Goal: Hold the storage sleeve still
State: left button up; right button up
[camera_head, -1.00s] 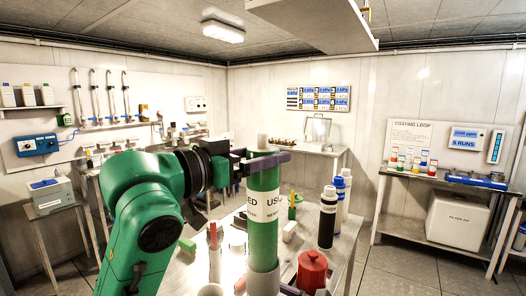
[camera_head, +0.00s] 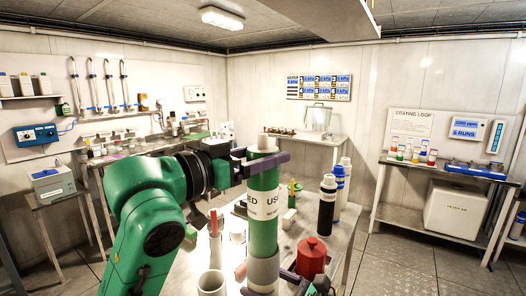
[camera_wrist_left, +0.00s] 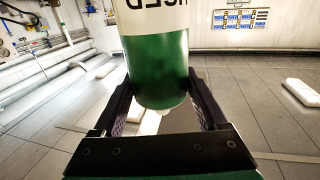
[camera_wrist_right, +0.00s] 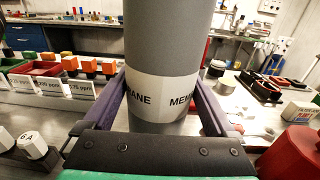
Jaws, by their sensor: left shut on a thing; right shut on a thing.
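The storage sleeve (camera_head: 262,272) is a grey upright tube at the bottom middle of the head view. A white band lettered "MEMBRANE" shows on it in the right wrist view (camera_wrist_right: 168,40). My right gripper (camera_wrist_right: 163,95) is shut around it; its purple fingers lie on either side. A green cylinder with a white "USED" label (camera_head: 263,235) rises from the sleeve, upright, its lower end hidden. My left gripper (camera_head: 264,161) is shut on the cylinder near its top. The left wrist view shows the cylinder's capped end (camera_wrist_left: 160,75) between the fingers.
A red lidded jar (camera_head: 311,258) stands close right of the sleeve. A black bottle (camera_head: 327,205) and white-and-blue bottles (camera_head: 340,188) stand behind it. A white open cup (camera_head: 211,284) is just left. The floor (camera_head: 410,255) at right is clear.

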aim_at(252, 239)
pick_arm(q)
jog(key=shift+f, duration=8.35)
jog(key=o, duration=1)
jog(key=shift+s, duration=0.1)
jog(key=shift+o, duration=0.2)
jog(key=shift+f, duration=0.15)
jog(key=v, duration=0.6)
jog(key=shift+a, duration=0.25)
jog(key=shift+s+a, duration=0.3)
jog(key=shift+s, duration=0.2)
